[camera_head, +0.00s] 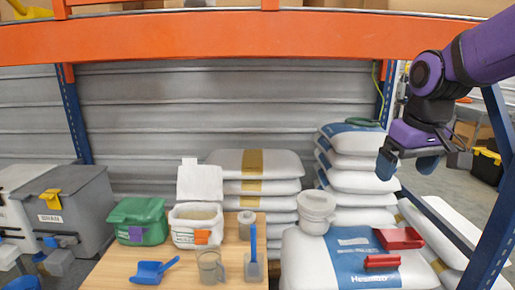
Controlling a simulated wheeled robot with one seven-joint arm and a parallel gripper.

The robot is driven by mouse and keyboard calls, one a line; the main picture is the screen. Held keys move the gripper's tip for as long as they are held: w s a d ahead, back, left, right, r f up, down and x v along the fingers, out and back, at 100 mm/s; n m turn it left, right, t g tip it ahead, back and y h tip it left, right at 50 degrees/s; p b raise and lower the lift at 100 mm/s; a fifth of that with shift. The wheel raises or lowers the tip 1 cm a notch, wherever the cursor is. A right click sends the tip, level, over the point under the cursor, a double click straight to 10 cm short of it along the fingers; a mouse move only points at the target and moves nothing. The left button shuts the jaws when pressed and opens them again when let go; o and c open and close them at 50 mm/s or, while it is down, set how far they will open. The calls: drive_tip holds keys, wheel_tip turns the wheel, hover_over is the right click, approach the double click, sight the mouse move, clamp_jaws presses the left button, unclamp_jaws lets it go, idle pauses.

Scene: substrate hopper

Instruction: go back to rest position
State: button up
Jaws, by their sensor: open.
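My gripper (405,165) hangs at the upper right on my purple arm, its fingers pointing down. It is open, and I see nothing between the fingers. It is in front of the stacked white bags (362,162) at the right, beside the blue rack post. Below it, a red scoop (399,238) lies on a white and blue bag (335,262).
An orange beam (200,38) crosses above. A wooden table (120,268) holds a green tub (138,222), an open white tub (196,224), a blue scoop (153,271) and a clear jug (211,266). Grey bins (75,215) stand left. A white bucket (316,212) stands near the bags.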

drive_tip(key=s+d+r+m+t, duration=0.1)
drive_tip(key=s+m+t, duration=0.1)
drive_tip(key=s, duration=1.4)
drive_tip(key=shift+d+t, duration=0.35)
drive_tip(key=shift+t, duration=0.05)
drive_tip(key=shift+r, duration=0.1)
